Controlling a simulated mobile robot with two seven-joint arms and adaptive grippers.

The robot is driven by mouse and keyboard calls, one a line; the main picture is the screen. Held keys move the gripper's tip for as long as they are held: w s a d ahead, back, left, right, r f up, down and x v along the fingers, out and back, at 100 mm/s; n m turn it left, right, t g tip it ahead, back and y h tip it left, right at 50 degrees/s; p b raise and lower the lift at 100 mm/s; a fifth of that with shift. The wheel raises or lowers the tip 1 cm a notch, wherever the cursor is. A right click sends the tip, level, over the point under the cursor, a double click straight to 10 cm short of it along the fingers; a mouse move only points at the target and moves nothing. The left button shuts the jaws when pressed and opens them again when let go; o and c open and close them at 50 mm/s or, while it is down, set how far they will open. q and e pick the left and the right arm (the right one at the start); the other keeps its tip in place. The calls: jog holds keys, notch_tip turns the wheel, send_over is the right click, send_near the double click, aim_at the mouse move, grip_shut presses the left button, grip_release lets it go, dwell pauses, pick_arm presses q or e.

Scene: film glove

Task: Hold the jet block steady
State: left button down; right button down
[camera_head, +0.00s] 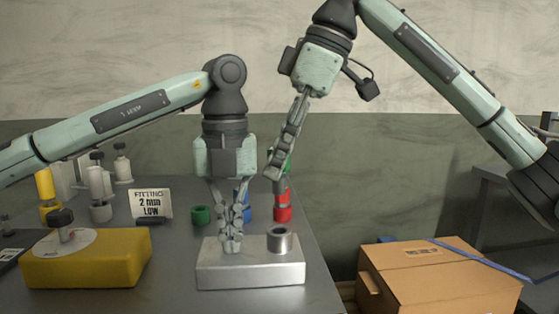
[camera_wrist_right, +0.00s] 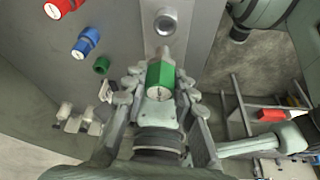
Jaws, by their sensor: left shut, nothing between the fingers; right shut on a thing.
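The jet block (camera_head: 250,276) is a pale metal block near the table's front, with a short grey metal socket (camera_head: 280,241) on its right half. My left gripper (camera_head: 232,246) points straight down, its fingers closed together with nothing between them; its tips are at the left part of the block's top, seemingly touching it. My right gripper (camera_head: 276,180) hangs above and behind the socket, apart from the block. In the right wrist view it is shut on a green fitting (camera_wrist_right: 159,77) with a metallic tip. The block and its socket (camera_wrist_right: 165,21) also show there.
A red fitting (camera_head: 283,208), a blue fitting (camera_head: 240,212) and a green ring (camera_head: 201,215) stand behind the block. A yellow box (camera_head: 85,265) with a dark knob and a sign (camera_head: 151,204) are at left. A cardboard box (camera_head: 430,285) stands right of the table edge.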

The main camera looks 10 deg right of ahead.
pick_arm(q)
jog(key=shift+f, duration=0.3)
jog(key=shift+w+r, duration=0.1)
jog(key=shift+r, duration=2.55)
jog(key=shift+r, duration=1.55)
jog(key=shift+r, duration=0.1)
jog(key=shift+r, duration=0.2)
jog(key=shift+f, duration=0.15)
